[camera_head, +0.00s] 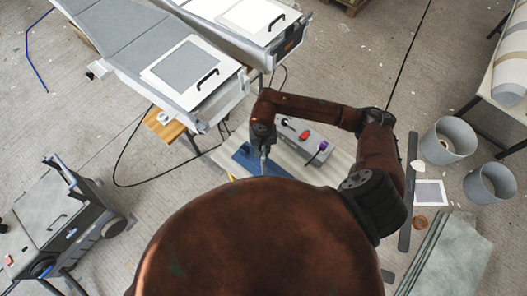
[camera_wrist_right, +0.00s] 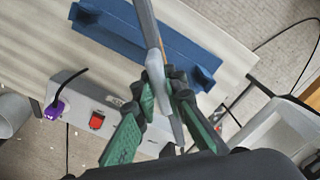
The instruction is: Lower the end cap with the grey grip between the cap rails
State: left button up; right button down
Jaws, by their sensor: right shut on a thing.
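My right gripper (camera_head: 263,160) is over the bench, beside a blue holder (camera_head: 243,161). In the right wrist view its green fingers (camera_wrist_right: 160,84) are shut on a slim, tapered grey piece (camera_wrist_right: 147,22). That piece crosses above the blue holder (camera_wrist_right: 190,62), which has a raised block at each end. I cannot tell whether it touches the holder. No end cap with a grey grip is clear to me. A white-edged panel (camera_head: 187,63) with a black handle lies on the near mould, and a similar one (camera_head: 250,16) on the far mould. My left gripper is out of view.
A grey box with a red switch (camera_wrist_right: 97,121) and a purple plug (camera_wrist_right: 55,108) stands on the bench (camera_wrist_right: 45,30). Cables lie on the floor. Grey buckets (camera_head: 447,141) stand at right, a grey machine (camera_head: 45,220) at left.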

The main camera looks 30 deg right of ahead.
jog(key=shift+w+d+f, duration=0.25)
jog(key=shift+w+f, duration=0.2)
jog(key=shift+f, duration=0.2)
jog(key=f, duration=0.1)
jog(key=f+p, duration=0.1)
jog(key=shift+w+d+f, duration=0.15)
jog(key=shift+w+f, duration=0.05)
jog(key=shift+f, duration=0.15)
jog(key=shift+f+p, duration=0.35)
jog(key=shift+f, duration=0.2)
jog(key=shift+f+b, duration=0.1)
jog(key=shift+b, duration=0.2)
jog(key=c, duration=2)
grip_release()
